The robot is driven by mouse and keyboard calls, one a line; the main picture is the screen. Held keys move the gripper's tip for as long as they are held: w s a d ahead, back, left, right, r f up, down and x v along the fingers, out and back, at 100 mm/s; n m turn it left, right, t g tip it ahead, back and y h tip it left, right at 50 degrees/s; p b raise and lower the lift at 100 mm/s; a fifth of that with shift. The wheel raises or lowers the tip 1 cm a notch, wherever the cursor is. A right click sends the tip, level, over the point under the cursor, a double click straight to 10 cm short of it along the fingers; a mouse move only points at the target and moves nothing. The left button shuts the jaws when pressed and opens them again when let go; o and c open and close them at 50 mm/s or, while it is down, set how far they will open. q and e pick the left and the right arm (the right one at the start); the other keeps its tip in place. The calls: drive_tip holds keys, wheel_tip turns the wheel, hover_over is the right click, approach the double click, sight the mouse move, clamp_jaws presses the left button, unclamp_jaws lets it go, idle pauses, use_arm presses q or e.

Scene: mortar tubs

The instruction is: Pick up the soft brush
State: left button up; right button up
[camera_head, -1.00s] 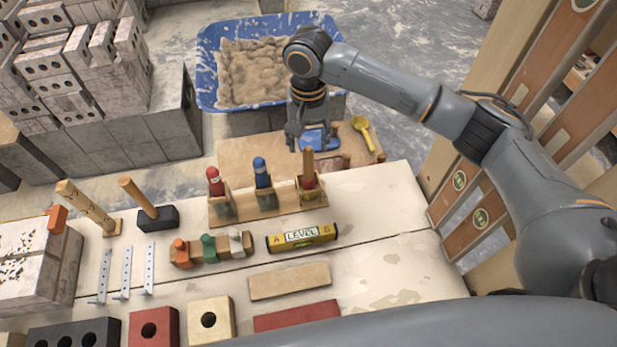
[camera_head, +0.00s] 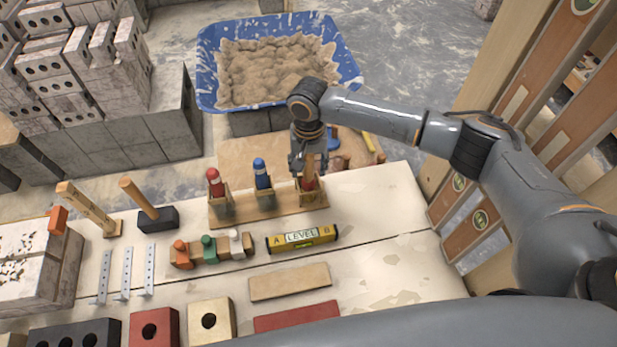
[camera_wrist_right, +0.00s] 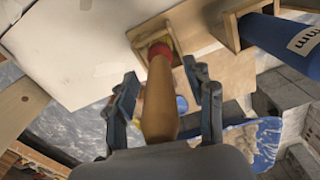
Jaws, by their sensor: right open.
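A wooden rack (camera_head: 285,208) on the bench holds three upright tools. The right-hand one, with a plain wooden handle and red collar (camera_head: 309,184), may be the soft brush; its lower end is hidden in its slot. My right gripper (camera_head: 307,165) is at this handle. In the right wrist view the wooden handle (camera_wrist_right: 159,100) lies between the two open fingers of my right gripper (camera_wrist_right: 162,85), with visible gaps beside it. The red-handled tool (camera_head: 215,182) and blue-handled tool (camera_head: 262,173) stand to its left. My left gripper is out of view.
A yellow level (camera_head: 302,238) and a block with coloured pegs (camera_head: 211,249) lie in front of the rack. A mallet (camera_head: 155,215) stands to the left. A blue mortar tub (camera_head: 210,80) is behind. The bench right of the rack is clear.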

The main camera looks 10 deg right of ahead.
clamp_jaws()
wheel_tip(320, 180, up, 10)
drive_tip(key=c, duration=0.7)
unclamp_jaws()
clamp_jaws()
